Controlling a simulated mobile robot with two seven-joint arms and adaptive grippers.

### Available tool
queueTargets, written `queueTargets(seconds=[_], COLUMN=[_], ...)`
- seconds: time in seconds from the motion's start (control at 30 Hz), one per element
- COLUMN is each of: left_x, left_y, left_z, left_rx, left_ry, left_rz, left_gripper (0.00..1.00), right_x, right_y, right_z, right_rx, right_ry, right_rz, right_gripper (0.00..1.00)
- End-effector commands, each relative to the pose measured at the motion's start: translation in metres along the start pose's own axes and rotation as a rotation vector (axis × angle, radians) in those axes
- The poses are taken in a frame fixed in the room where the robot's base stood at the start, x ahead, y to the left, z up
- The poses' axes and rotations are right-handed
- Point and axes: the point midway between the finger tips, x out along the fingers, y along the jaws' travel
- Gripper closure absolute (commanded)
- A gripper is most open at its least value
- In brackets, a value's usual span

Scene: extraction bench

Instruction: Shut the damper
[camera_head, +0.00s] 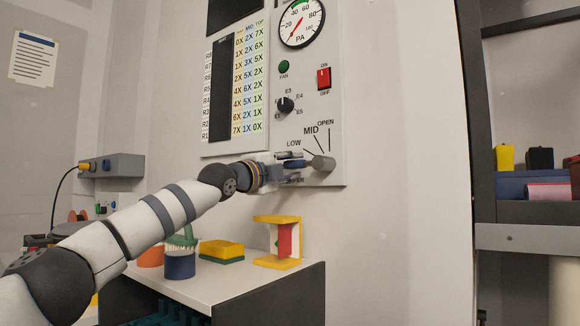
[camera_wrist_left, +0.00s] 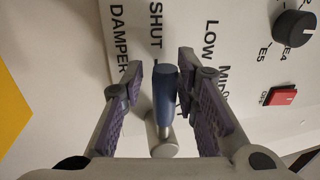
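The damper control is on the wall panel, with a grey hub (camera_head: 322,163) below the labels LOW, MID and OPEN. In the left wrist view its blue handle (camera_wrist_left: 164,92) stands on a metal post, near the SHUT and LOW labels. My left gripper (camera_head: 290,164) is at the lever, left of the hub. In the left wrist view the gripper (camera_wrist_left: 160,80) is open, with one purple-padded finger on each side of the handle. A gap shows on the left; the right finger is very close, and contact is unclear. My right gripper is not seen.
Above the damper are a dark selector knob (camera_head: 286,104), a red switch (camera_head: 323,78) and a round gauge (camera_head: 301,22). Below my arm, a bench (camera_head: 225,284) holds a yellow-green sponge (camera_head: 221,250), a blue cup (camera_head: 180,264) and a yellow stand (camera_head: 277,262).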

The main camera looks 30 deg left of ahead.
Motion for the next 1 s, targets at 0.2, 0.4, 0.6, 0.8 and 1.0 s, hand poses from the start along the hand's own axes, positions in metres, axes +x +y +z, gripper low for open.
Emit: queueTargets(seconds=[0.2, 0.4, 0.6, 0.8, 1.0], left_x=[0.0, -0.006, -0.044, -0.093, -0.118], left_y=[-0.002, -0.003, -0.002, -0.002, -0.001], left_z=[0.0, 0.001, 0.001, 0.001, 0.0], left_rx=[0.0, 0.002, 0.0, 0.001, 0.0], left_ry=[0.001, 0.001, 0.002, -0.001, 0.0], left_rz=[-0.004, -0.005, -0.005, -0.007, -0.005], left_gripper=[0.59, 0.59, 0.59, 0.59, 0.59], right_x=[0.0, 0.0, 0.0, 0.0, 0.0], right_y=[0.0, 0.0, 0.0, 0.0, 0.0], right_z=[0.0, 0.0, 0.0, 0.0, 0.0], right_rx=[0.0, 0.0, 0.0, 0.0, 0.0], right_ry=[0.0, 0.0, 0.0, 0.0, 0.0], right_rz=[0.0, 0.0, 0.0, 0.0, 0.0], right_gripper=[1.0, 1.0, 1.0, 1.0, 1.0])
